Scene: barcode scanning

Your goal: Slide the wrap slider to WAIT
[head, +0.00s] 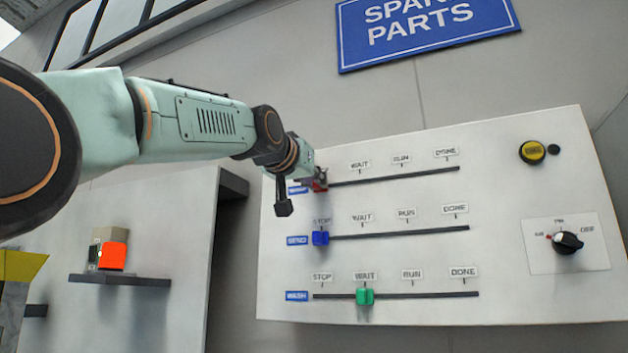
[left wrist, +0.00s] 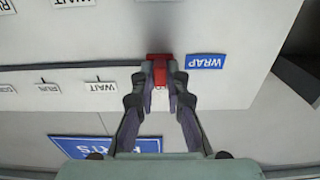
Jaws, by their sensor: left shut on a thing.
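The red wrap slider (head: 320,184) sits at the left end of the top track (head: 400,175) on the white panel. It also shows in the left wrist view (left wrist: 159,68), upside down beside the blue WRAP label (left wrist: 205,62). My left gripper (left wrist: 160,88) is shut on the slider, one finger on each side. In the head view the gripper (head: 312,183) partly covers the slider and the WRAP label. The top WAIT label (head: 360,164) stands to the right of the slider. The STOP label of this row is hidden. My right gripper is not in view.
Below, the blue slider (head: 320,238) is at STOP and the green slider (head: 365,296) is at WAIT. A yellow button (head: 532,152) and a black knob (head: 568,242) are on the panel's right. The top track right of the red slider is clear.

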